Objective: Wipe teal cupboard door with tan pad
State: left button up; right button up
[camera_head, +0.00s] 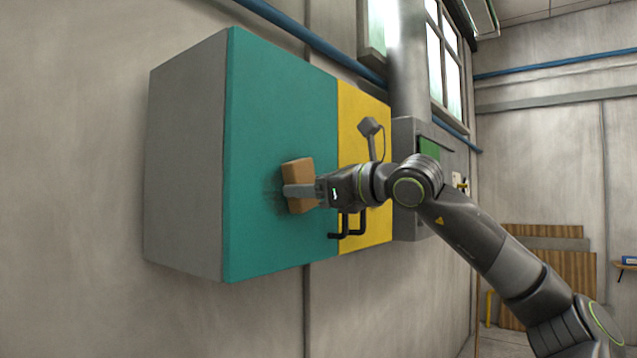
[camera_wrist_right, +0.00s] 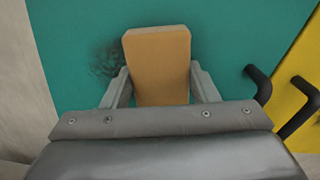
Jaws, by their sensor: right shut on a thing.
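The teal cupboard door (camera_head: 275,110) is the left front of a grey wall cupboard. A dark smudge (camera_wrist_right: 105,58) shows on it, just left of the pad in the right wrist view; it also shows faintly in the head view (camera_head: 272,197). My right gripper (camera_head: 303,190) is shut on the tan pad (camera_wrist_right: 158,60), with one finger on each side of it. The pad, also in the head view (camera_head: 298,172), is at the door's face; I cannot tell whether it touches. My left gripper is not in view.
A yellow door (camera_head: 365,225) adjoins the teal one on the right. Black handles (camera_head: 345,222) stick out near their shared edge, close to my right gripper. A grey box with a green panel (camera_head: 430,150) is farther right. Bare wall lies left of the cupboard.

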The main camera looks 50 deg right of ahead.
aim_at(297, 175)
jog(key=shift+s+a+p, duration=0.2)
jog(key=shift+a+p, duration=0.8)
jog(key=shift+a, duration=1.3)
jog(key=shift+s+a+r+p, duration=0.1)
jog(key=shift+a+r+p, duration=0.05)
jog(key=shift+a+p, duration=1.3)
jog(key=shift+a, duration=0.45)
jog(key=shift+r+p, duration=0.85)
jog(key=shift+d+f+b, duration=0.15)
jog(key=shift+d+b, duration=0.05)
jog(key=shift+b, duration=0.1)
jog(key=shift+d+b, duration=1.25)
jog(key=shift+d, duration=0.5)
jog(key=shift+d+b, duration=0.55)
jog(key=shift+d, duration=0.25)
jog(key=shift+w+d+b, duration=0.15)
jog(key=shift+d+b, duration=0.2)
jog(key=shift+d, duration=0.55)
jog(key=shift+w+d+b, duration=0.15)
jog(key=shift+d+b, duration=0.15)
jog(key=shift+d, duration=0.55)
jog(key=shift+w+d, duration=0.15)
jog(key=shift+d, duration=1.05)
